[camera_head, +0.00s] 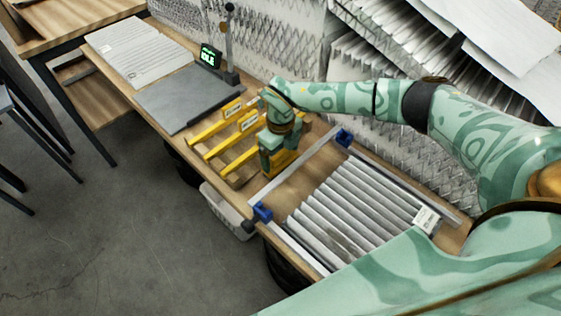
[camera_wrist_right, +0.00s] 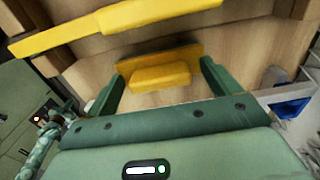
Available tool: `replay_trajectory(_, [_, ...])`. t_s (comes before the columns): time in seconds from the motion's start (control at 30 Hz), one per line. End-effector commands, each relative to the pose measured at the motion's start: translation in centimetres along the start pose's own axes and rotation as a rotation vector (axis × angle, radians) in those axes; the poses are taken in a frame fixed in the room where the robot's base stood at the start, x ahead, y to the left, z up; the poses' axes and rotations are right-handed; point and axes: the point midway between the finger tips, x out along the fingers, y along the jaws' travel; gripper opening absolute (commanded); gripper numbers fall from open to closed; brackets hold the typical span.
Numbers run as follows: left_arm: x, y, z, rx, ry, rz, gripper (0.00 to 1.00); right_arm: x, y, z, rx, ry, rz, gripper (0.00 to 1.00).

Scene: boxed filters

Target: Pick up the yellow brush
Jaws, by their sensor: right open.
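A yellow brush (camera_head: 284,162) lies on the wooden bench below my right gripper (camera_head: 271,163), partly hidden by it in the head view. In the right wrist view the yellow brush (camera_wrist_right: 160,77) shows as a short block with a longer bar behind it. The green fingers of my right gripper (camera_wrist_right: 163,85) are open, one on each side of the brush, and nothing is held. I cannot tell how far the fingertips are above the bench. My left gripper is not in view.
Several other yellow-handled tools (camera_head: 225,146) lie just left of my right gripper. A pleated filter (camera_head: 345,215) sits in a metal frame with blue corner clamps (camera_head: 262,211) to the right. A grey flat pad (camera_head: 185,97) and a small display (camera_head: 210,57) stand farther left.

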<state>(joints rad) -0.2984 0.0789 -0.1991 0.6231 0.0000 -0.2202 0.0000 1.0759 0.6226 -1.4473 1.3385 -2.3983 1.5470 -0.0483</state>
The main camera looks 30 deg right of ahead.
Motion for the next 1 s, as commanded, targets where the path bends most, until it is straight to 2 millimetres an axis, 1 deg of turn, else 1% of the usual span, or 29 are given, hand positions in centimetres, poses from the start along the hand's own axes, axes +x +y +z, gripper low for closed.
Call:
replay_trajectory(0.2, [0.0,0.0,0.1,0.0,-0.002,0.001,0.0,0.1,0.0,0.0,-0.001,-0.001,0.0,0.89])
replay_trajectory(0.27, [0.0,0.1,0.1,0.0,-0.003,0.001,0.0,0.1,0.0,0.0,-0.001,-0.001,0.0,0.72])
replay_trajectory(0.3, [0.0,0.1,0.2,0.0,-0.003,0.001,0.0,0.1,0.0,0.0,0.0,-0.001,0.0,0.61])
replay_trajectory(0.37, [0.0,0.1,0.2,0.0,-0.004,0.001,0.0,0.1,0.0,0.0,0.0,-0.001,0.0,0.45])
replay_trajectory(0.4, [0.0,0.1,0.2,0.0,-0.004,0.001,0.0,0.1,0.0,0.0,0.0,-0.001,0.0,0.39])
replay_trajectory(0.67, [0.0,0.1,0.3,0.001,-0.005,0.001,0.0,0.0,0.0,0.0,0.0,-0.002,0.0,0.39])
replay_trajectory(0.77, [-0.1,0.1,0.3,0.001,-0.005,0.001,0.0,-0.4,0.0,0.1,0.0,-0.002,0.0,0.39])
replay_trajectory(0.87, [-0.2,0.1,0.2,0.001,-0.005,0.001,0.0,-1.4,-0.1,0.1,-0.001,-0.004,-0.001,0.39])
replay_trajectory(0.97, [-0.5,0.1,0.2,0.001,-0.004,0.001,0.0,-3.1,-0.1,0.1,-0.002,-0.005,-0.001,0.39])
replay_trajectory(1.0, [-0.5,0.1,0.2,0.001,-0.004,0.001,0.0,-3.9,0.5,0.3,-0.005,-0.006,0.0,0.39])
